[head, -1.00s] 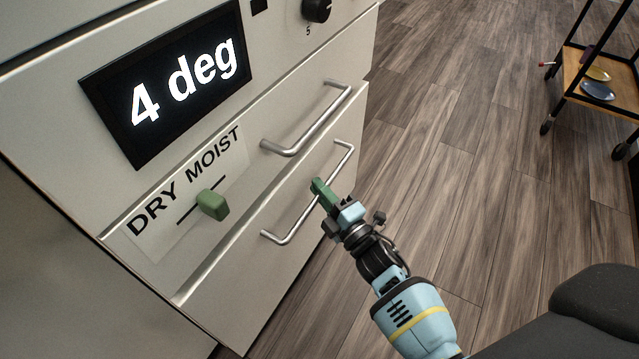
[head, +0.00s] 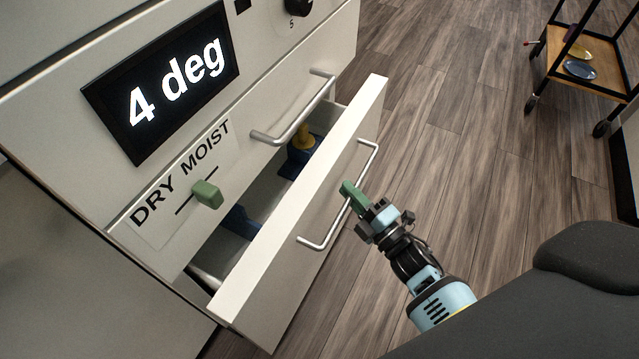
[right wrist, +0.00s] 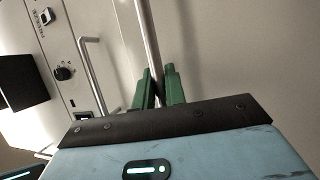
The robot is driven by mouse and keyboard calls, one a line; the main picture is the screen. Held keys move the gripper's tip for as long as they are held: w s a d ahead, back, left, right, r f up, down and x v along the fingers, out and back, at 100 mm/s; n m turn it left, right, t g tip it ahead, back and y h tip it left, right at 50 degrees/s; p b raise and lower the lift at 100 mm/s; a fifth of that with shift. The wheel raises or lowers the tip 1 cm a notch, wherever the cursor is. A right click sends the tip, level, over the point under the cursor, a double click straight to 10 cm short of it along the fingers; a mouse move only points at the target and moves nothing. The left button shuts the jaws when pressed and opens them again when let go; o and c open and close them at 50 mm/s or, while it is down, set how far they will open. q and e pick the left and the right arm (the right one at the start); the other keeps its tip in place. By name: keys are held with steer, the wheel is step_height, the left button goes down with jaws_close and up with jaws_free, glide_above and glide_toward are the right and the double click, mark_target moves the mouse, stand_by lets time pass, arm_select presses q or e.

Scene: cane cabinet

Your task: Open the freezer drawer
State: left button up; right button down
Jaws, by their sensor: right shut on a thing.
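The freezer drawer (head: 318,222) is the lowest drawer of the pale cabinet, and it stands partly open. Its silver bar handle (head: 367,160) is on the front. My right gripper (head: 347,188), with green fingers, is shut on this handle near its middle. In the right wrist view the handle bar (right wrist: 148,45) runs between the green fingers (right wrist: 160,88). Inside the drawer are a blue and yellow item (head: 303,150) and another blue item (head: 240,222), both partly hidden by the drawer front. My left gripper is not in view.
Above the drawer are a second bar handle (head: 300,122), a green DRY/MOIST slider (head: 207,194), a "4 deg" display (head: 165,80) and a black knob (head: 299,6). A wheeled cart (head: 590,80) with plates stands at upper right. The wood floor (head: 460,130) between is clear.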

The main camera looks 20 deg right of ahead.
steer(key=s+d, duration=0.3)
steer(key=s, duration=0.1)
steer(key=shift+s+d+r+p, duration=0.1)
steer(key=shift+s+d+p, duration=0.15)
steer(key=shift+d+p, duration=0.15)
steer(key=c, duration=1.5)
jaws_free()
steer(key=shift+o, duration=0.2)
steer(key=shift+s, duration=0.1)
steer(key=v, duration=0.7)
steer(key=shift+s+p, duration=0.3)
steer(key=shift+p, duration=0.05)
